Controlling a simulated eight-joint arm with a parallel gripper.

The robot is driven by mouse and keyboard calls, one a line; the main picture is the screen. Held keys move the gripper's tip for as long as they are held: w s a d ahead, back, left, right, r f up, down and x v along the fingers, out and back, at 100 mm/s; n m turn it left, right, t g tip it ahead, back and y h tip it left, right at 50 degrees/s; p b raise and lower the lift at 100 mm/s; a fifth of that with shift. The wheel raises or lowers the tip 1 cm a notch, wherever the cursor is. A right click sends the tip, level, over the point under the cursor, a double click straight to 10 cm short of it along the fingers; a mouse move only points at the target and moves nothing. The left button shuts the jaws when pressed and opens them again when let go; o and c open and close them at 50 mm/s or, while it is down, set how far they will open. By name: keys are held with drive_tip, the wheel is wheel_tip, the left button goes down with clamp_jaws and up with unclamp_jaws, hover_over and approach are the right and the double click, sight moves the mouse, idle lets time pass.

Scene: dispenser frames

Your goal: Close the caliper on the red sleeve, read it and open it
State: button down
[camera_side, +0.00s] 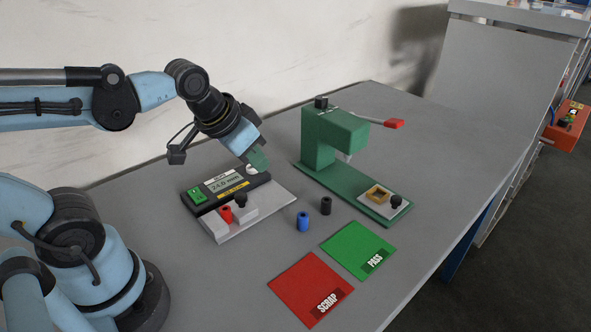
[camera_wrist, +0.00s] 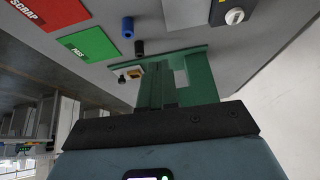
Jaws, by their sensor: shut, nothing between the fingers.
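The caliper is a dark box with a lit display (camera_side: 226,184) that appears to read 24.0 mm, a green button (camera_side: 197,193) and a white knob (camera_side: 251,170). The knob also shows at the top of the wrist view (camera_wrist: 234,16). The red sleeve (camera_side: 226,214) stands upright on the caliper's light base, beside a pale block with a black knob (camera_side: 241,202). I cannot tell whether the block touches the sleeve. My gripper (camera_side: 258,160) is shut and empty, just above the knob end of the caliper. Its fingers (camera_wrist: 164,84) are together in the wrist view.
A blue sleeve (camera_side: 302,221) and a black sleeve (camera_side: 326,206) stand on the table right of the caliper. A green press (camera_side: 335,135) with a red-tipped lever stands behind them. Red SCRAP (camera_side: 305,288) and green PASS (camera_side: 355,245) pads are bare.

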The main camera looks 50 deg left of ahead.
sight(240, 196)
drive_tip(key=c, duration=1.8)
unclamp_jaws()
drive_tip(key=shift+s+d+f+t, duration=0.15)
drive_tip(key=shift+s+f+t, duration=0.2)
drive_tip(key=shift+t, duration=0.15)
drive_tip(key=shift+c, duration=0.2)
drive_tip(key=shift+o, duration=1.2)
drive_tip(key=o, duration=0.5)
drive_tip(key=shift+a+r+n+g, duration=0.15)
drive_tip(key=shift+a+n+g, duration=0.35)
drive_tip(key=shift+a+g, duration=0.1)
drive_tip(key=shift+o, duration=1.2)
drive_tip(key=a+n+g, duration=0.1)
drive_tip(key=a+g, duration=0.1)
drive_tip(key=a+r+n+g, duration=0.1)
drive_tip(key=a+g, duration=0.1)
drive_tip(key=shift+r+g, duration=0.15)
drive_tip(key=shift+g, duration=0.75)
drive_tip(key=shift+s+a+f, duration=0.1)
drive_tip(key=shift+a+f, duration=0.05)
drive_tip(key=shift+f, duration=1.8)
drive_tip(key=shift+s+a+f, duration=0.1)
drive_tip(key=shift+f, duration=1.85)
drive_tip(key=shift+a+f, duration=0.15)
drive_tip(key=shift+f, duration=1.8)
clamp_jaws()
